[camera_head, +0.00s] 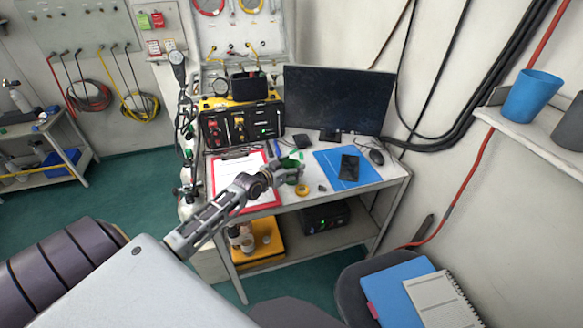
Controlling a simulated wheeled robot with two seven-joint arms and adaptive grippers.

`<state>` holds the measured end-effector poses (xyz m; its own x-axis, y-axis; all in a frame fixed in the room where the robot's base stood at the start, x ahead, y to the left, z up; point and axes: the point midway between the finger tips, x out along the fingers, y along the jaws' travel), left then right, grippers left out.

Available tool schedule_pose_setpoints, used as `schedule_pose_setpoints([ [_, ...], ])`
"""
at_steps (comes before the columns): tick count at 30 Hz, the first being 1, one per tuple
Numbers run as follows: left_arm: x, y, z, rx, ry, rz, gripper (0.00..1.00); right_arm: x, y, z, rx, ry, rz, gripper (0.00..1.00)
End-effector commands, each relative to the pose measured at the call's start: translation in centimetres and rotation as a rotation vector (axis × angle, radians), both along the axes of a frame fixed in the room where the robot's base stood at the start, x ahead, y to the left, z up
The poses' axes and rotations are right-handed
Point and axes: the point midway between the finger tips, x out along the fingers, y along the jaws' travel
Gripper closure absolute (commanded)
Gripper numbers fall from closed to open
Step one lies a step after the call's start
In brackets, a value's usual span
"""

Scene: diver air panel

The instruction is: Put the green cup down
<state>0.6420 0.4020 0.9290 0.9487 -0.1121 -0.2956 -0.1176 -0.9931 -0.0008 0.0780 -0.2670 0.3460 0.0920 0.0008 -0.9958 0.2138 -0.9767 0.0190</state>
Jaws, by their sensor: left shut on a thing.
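My left gripper (286,173) is over the desk, near its front middle, with its arm coming in from the lower left. It is shut on the green cup (291,162), which shows as a small dark green shape at the fingertips. The fingers hide part of the cup. I cannot tell whether its base touches the desk (330,194). My right gripper is not in view.
A red clipboard (262,197) lies left of the gripper. A yellow tape roll (302,189) lies just right of it. A blue folder (329,158) with a black device (349,168), a mouse (376,157) and a monitor (338,100) are farther right. A yellow-black air panel (240,122) stands behind.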

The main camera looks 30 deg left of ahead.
Motion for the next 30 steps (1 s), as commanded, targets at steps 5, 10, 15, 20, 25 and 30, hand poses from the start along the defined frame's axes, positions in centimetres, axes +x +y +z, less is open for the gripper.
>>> schedule_pose_setpoints([
  [5,0.0,-0.01,0.04,0.0,0.0,0.0,0.57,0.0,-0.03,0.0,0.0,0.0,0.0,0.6],
  [10,0.0,0.0,-0.22,0.0,0.0,0.0,0.57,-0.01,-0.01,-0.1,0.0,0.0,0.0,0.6],
  [15,0.0,-0.01,-0.23,0.0,0.0,0.0,0.22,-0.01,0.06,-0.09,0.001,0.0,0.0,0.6],
  [20,0.0,-0.01,-0.22,0.0,0.0,0.0,0.17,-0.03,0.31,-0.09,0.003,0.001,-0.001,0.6],
  [25,0.01,-0.01,-0.21,0.0,0.0,0.0,0.17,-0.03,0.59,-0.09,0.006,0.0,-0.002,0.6],
  [30,0.01,-0.02,0.13,0.0,-0.001,0.0,0.17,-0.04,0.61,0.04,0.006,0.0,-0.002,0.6],
])
